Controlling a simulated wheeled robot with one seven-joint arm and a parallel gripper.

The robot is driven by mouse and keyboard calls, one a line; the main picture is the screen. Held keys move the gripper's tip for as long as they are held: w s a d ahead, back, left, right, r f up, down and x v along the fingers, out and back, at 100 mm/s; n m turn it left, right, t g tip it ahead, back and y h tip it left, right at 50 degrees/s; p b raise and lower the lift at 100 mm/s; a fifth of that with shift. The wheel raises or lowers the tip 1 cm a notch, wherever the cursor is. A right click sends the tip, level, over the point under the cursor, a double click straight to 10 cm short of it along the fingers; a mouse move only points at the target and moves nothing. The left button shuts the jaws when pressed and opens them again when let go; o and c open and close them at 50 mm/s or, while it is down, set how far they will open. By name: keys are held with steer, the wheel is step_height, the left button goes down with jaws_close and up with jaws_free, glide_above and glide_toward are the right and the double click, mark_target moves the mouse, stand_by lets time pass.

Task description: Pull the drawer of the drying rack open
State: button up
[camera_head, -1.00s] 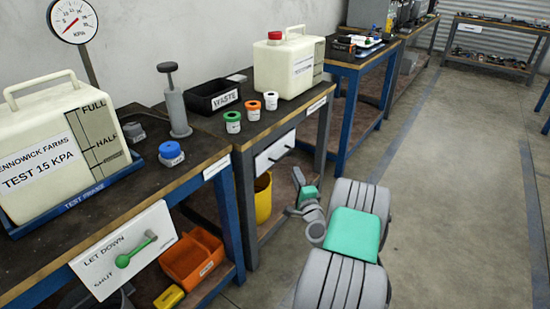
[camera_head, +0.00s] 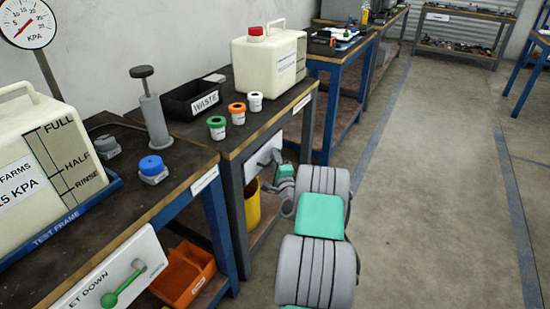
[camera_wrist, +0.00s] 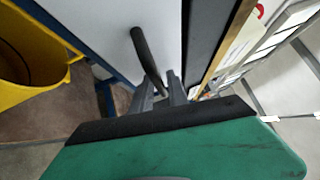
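The white drawer front (camera_head: 258,162) is under the second bench and looks flush with it in the head view. My arm covers part of it. In the wrist view the white front (camera_wrist: 105,28) fills the upper middle, with a dark bar handle (camera_wrist: 146,50) standing out from it. My gripper (camera_wrist: 160,82) is at the handle, its two grey fingers apart. The handle's near end runs down between the fingers or just behind them. I cannot tell if they touch it.
A yellow bin (camera_head: 252,203) stands below, close to the drawer. On the bench are a white jug (camera_head: 270,62), a waste tray (camera_head: 190,98) and small capped pots (camera_head: 237,113). A blue-framed bench (camera_head: 215,215) stands nearer. The floor to the right is clear.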

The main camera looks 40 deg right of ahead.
steer(key=shift+c, duration=0.6)
jaws_close()
steer(key=shift+s+d, duration=0.1)
stand_by(0.7)
